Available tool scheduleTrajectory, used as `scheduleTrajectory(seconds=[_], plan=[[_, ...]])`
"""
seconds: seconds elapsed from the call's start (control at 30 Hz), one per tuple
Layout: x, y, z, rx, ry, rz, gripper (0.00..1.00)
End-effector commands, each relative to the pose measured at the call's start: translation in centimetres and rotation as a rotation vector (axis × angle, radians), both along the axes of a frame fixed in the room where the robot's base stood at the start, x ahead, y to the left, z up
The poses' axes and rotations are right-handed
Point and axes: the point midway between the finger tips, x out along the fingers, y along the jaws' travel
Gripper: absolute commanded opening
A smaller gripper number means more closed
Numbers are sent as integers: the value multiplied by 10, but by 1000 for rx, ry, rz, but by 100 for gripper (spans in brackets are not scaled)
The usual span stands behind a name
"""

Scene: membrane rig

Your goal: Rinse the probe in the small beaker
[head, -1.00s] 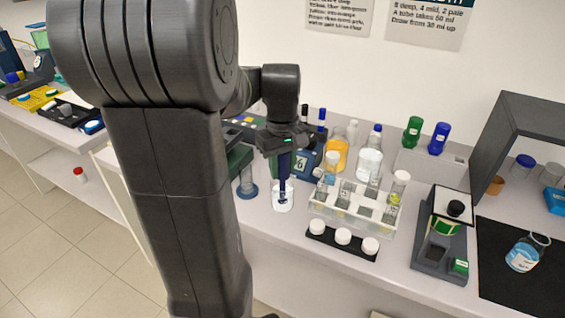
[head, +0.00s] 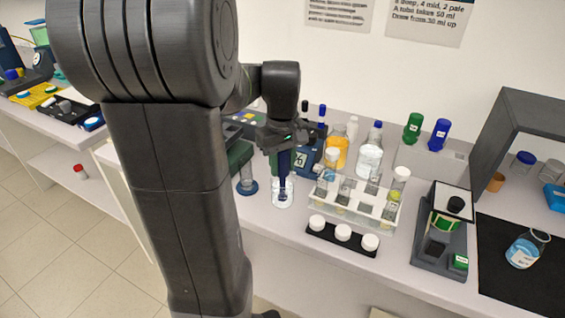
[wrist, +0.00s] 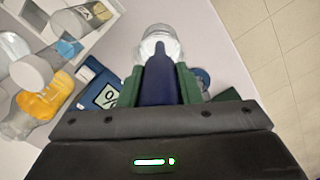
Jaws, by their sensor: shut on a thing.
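My gripper (head: 285,146) is shut on the dark blue probe (head: 283,166), which points down in the head view. The probe (wrist: 159,82) also shows between the green fingers of my gripper (wrist: 161,86) in the wrist view. The small beaker (head: 283,196) is clear glass and stands on the bench. The probe's lower end is at or inside its mouth; the exact depth is hard to tell. In the wrist view the beaker (wrist: 160,40) lies just beyond the probe's end. A blue meter with a display (wrist: 104,96) is beside the gripper.
A clear rack of tubes (head: 357,203) and a black strip with white caps (head: 342,238) stand to the right. Bottles with orange (head: 336,148) and clear liquid (head: 369,155) are behind. A blue-based cylinder (head: 247,183) is close on the left.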

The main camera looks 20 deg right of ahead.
Motion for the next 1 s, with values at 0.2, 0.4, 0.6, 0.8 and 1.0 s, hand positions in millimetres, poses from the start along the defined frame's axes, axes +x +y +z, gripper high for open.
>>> scheduleTrajectory(seconds=[0.2, 0.4, 0.6, 0.8, 1.0], plan=[[0, 0, 0, 0, 0, 0, 14], [0, 0, 1, 0, 0, 0, 14], [0, 0, 14, 0, -1, 0, 14], [0, 0, 35, 0, 0, 0, 14], [0, 0, 55, 0, 0, 0, 14]])
